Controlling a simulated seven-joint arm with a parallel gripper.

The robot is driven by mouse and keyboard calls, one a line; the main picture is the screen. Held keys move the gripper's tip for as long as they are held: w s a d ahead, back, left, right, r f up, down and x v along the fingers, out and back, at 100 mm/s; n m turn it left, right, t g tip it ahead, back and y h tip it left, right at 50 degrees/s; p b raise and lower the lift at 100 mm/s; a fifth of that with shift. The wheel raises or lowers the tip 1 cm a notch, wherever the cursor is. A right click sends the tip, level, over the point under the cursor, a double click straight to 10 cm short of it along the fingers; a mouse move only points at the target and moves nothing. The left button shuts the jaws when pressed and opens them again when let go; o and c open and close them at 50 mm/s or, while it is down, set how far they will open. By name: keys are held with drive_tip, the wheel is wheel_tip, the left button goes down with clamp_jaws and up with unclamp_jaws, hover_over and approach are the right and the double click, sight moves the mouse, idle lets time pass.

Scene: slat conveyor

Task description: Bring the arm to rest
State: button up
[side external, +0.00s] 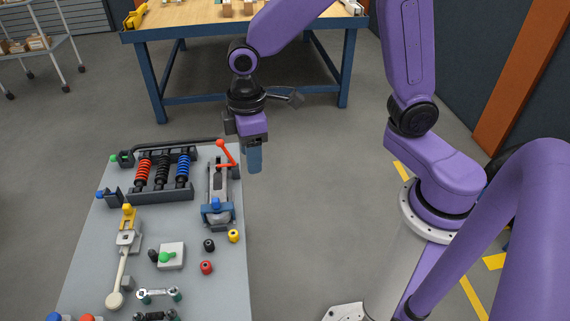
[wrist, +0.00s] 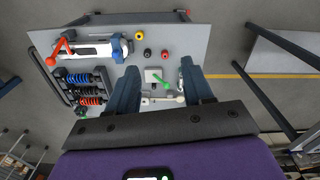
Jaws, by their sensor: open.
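My gripper (side external: 254,160) hangs fingers-down in the side external view, just off the right edge of the grey work board (side external: 90,253), near its back corner. In the wrist view my gripper (wrist: 163,80) shows two blue-grey fingers spread apart, with nothing held between them. The board lies beyond the fingers there. My arm reaches in from the right, with its wrist raised above the board's level.
The board carries a rack with red, black and blue springs (side external: 160,172), a red-handled clamp device (side external: 219,185), a green-knobbed box (side external: 171,256) and several small knobs. A blue-legged workbench (side external: 160,35) stands behind. Floor right of the board is clear.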

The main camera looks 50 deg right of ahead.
drive_tip(key=s+d+r, duration=0.1)
drive_tip(key=s+d, duration=0.2)
drive_tip(key=s, duration=0.3)
drive_tip(key=s+d+r+n, duration=0.1)
drive_tip(key=s+d, duration=0.2)
drive_tip(key=s, duration=0.3)
drive_tip(key=s+d+r, duration=0.1)
drive_tip(key=s+d, duration=0.2)
drive_tip(key=s, duration=0.4)
drive_tip(key=shift+d+r+n, duration=0.25)
drive_tip(key=shift+d+n, duration=0.05)
